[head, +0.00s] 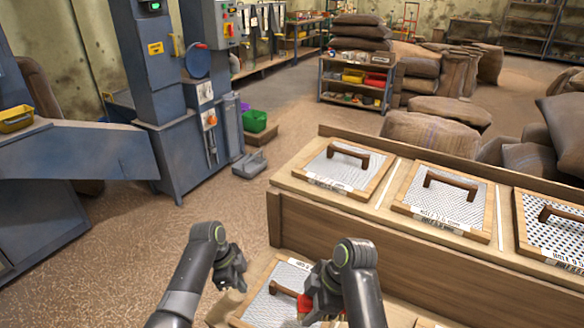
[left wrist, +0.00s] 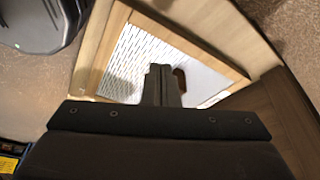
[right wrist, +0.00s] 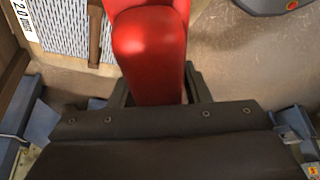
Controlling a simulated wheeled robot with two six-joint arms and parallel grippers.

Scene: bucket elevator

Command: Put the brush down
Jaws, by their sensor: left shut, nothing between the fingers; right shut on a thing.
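My right gripper (head: 310,304) is shut on the brush, whose red handle (right wrist: 152,55) fills the middle of the right wrist view. Only a little of the red brush (head: 304,302) shows in the head view, and its bristles are hidden. It is held over or beside the framed screen (head: 268,305) on the lower step of the wooden bench; I cannot tell the exact height. My left gripper (head: 238,282) is shut and empty, left of the brush and near the same screen, which also shows in the left wrist view (left wrist: 130,62).
Framed screens with brown handles (head: 345,168) lie on the upper step of the wooden bench (head: 370,245). A blue-grey machine (head: 180,150) stands at the left, with a green bucket (head: 254,121) beside it. Sacks (head: 430,133) lie behind the bench. Open floor (head: 130,245) is at the left.

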